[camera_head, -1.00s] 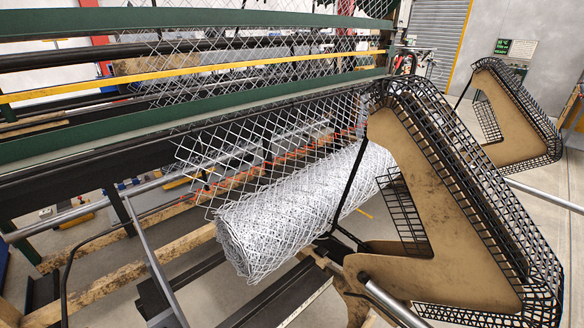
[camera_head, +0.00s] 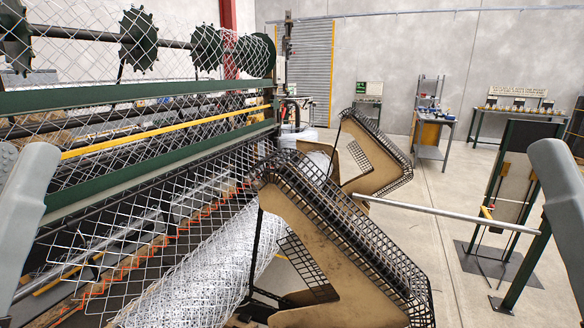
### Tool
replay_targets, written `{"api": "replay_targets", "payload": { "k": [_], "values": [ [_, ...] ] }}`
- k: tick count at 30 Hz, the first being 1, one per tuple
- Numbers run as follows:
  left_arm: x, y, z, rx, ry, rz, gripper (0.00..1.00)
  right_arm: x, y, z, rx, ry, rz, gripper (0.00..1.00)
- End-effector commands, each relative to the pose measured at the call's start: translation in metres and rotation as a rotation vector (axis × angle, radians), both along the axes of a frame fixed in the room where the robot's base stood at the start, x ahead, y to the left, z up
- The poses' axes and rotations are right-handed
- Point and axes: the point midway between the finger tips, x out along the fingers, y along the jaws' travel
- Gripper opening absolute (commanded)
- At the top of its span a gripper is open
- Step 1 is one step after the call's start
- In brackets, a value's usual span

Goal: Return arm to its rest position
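Grey links of my arms show at both picture edges, the left one (camera_head: 25,215) at the left and the right one (camera_head: 560,195) at the right. Both arms are raised in front of the camera. Neither gripper is in the picture, so what they hold is hidden. The chain-link weaving machine fills the left half, with a green beam (camera_head: 130,95) and a yellow bar (camera_head: 160,133). A roll of chain-link mesh (camera_head: 200,270) lies below, at the lower middle.
Tan side plates with black mesh guards (camera_head: 345,250) stand right of the roll. A metal rail (camera_head: 450,213) runs to a green post (camera_head: 525,265). A control panel stand (camera_head: 510,175) is at the right. Workbenches (camera_head: 515,112) line the back wall. Grey floor between is open.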

Motion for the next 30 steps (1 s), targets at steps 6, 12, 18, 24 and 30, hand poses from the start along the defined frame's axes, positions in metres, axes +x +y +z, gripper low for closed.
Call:
{"api": "replay_targets", "payload": {
  "k": [6, 12, 18, 24, 30],
  "values": [
    [-0.004, 0.001, 0.097, -0.006, -0.005, 0.001, 0.32, 0.0, 0.0, 0.092, 0.0, -0.001, 0.0, 0.5],
    [-0.003, 0.001, 0.186, -0.005, -0.004, 0.001, 0.32, 0.0, 0.0, 0.183, 0.0, 0.0, 0.0, 0.5],
    [-0.003, 0.001, 0.286, -0.004, -0.003, 0.001, 0.32, 0.0, 0.0, 0.282, 0.0, 0.0, 0.0, 0.5],
    [-0.003, 0.001, 0.365, -0.004, -0.002, 0.001, 0.32, 0.0, 0.0, 0.362, 0.0, -0.001, 0.0, 0.5],
    [-0.003, 0.001, 0.388, -0.004, -0.002, 0.001, 0.32, 0.0, 0.0, 0.384, 0.0, 0.0, 0.0, 0.5]
  ]
}}
